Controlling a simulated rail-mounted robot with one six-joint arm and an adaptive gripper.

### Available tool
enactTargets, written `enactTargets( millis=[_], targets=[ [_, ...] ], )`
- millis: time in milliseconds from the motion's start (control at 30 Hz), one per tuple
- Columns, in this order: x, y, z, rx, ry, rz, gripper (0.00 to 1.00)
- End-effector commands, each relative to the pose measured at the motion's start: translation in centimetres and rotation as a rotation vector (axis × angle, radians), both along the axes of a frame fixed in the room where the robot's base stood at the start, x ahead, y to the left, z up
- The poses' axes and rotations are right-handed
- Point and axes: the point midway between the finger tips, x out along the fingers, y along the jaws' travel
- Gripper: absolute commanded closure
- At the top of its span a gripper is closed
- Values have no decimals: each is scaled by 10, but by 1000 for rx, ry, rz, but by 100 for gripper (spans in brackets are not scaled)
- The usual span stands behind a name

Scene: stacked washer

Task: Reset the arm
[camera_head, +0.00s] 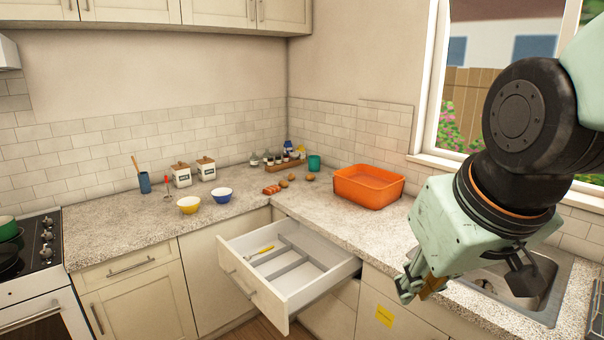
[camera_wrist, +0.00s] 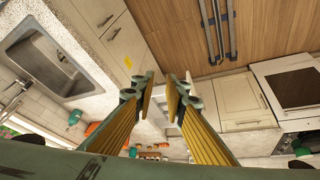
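My gripper (camera_head: 418,285) hangs at the right, above the counter's front edge near the sink (camera_head: 535,290). In the wrist view, its two yellow-lined fingers (camera_wrist: 161,78) stand apart with a gap between them, and nothing is held. The white drawer (camera_head: 290,262) is pulled out to the left of my gripper and apart from it in the head view. A yellow-handled utensil (camera_head: 260,251) lies inside the drawer. In the wrist view, part of the drawer shows behind the fingers.
An orange basin (camera_head: 368,187) stands on the counter behind my gripper. A yellow bowl (camera_head: 189,205), a blue bowl (camera_head: 222,195), canisters and bottles stand farther left. The stove (camera_head: 30,255) is at the far left. The window (camera_head: 500,90) is behind my arm.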

Motion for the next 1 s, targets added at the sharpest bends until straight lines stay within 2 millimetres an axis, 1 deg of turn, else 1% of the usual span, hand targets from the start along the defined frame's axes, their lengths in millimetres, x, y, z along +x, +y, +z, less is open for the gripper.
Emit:
enactTargets(
  millis=[33,100,600,700,800,1000],
  targets=[
    [-10,-3,2,3,5,-13,88],
    [-23,-6,3,7,19,-29,88],
    [-121,-24,8,31,109,-143,88],
    [-135,-26,8,34,124,-159,88],
    [-144,-27,8,37,132,-171,88],
    [-151,-28,8,38,140,-180,88]
  ],
)
